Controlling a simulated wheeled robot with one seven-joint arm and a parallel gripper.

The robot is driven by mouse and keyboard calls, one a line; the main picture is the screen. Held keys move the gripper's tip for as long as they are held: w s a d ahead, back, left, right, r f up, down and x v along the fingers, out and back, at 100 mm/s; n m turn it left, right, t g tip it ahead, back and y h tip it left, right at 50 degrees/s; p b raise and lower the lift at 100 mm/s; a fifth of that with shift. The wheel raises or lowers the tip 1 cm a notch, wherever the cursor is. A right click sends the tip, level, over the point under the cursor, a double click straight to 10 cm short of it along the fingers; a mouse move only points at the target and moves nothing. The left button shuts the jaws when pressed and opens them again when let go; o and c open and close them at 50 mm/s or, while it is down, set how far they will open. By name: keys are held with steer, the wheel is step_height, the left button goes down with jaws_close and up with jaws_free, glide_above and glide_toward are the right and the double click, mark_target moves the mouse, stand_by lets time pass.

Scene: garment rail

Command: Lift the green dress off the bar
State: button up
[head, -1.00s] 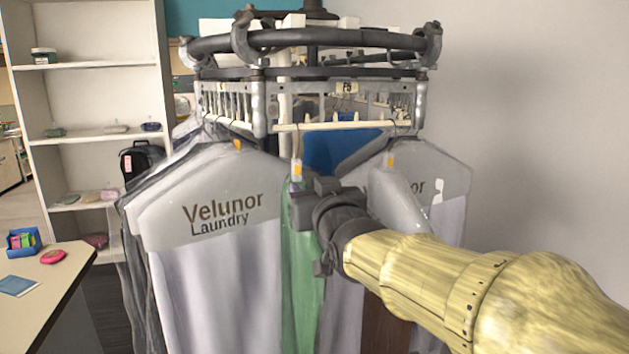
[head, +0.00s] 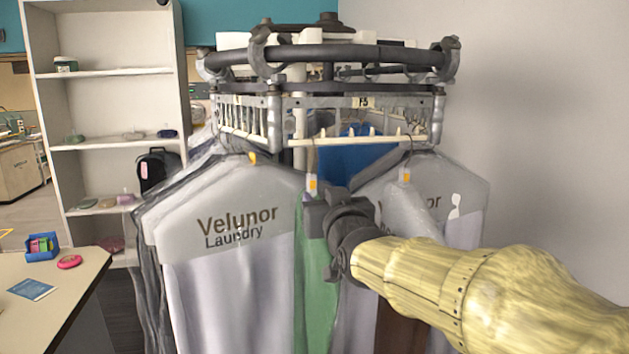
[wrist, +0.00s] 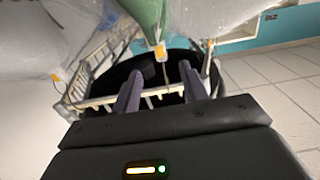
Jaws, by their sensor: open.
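The green dress (head: 315,275) hangs from the cream bar (head: 362,141) between grey-covered garments. An orange and white tag (head: 313,184) shows at its hanger, below the bar. My gripper (head: 318,208) is in front of the dress's upper part, just below the tag, and hides that part. In the wrist view my gripper (wrist: 161,75) is open, with its two dark fingers apart. The green dress (wrist: 146,14) and its tag (wrist: 160,51) show beyond the fingertips. The hanger's thin hook and the bar (wrist: 105,101) appear between and beyond the fingers. I cannot tell whether anything touches the fingers.
A Velunor Laundry covered garment (head: 225,205) hangs close on the left and another covered garment (head: 455,185) on the right. The round rail (head: 345,55) stands above. A table (head: 75,290) and a shelf unit (head: 110,105) are at the left.

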mark_target(313, 168)
steer(key=shift+p+x, duration=1.6)
steer(key=shift+x, duration=1.2)
steer(key=shift+p+x, duration=0.45)
steer(key=shift+x, duration=2.15)
steer(key=shift+s, duration=0.1)
jaws_close()
steer(key=shift+r, duration=0.2)
steer(key=shift+r+p, duration=0.85)
steer(key=shift+r, duration=0.7)
steer(key=shift+f, duration=0.1)
steer(key=shift+b+v, duration=2.55)
steer(key=shift+v, duration=0.9)
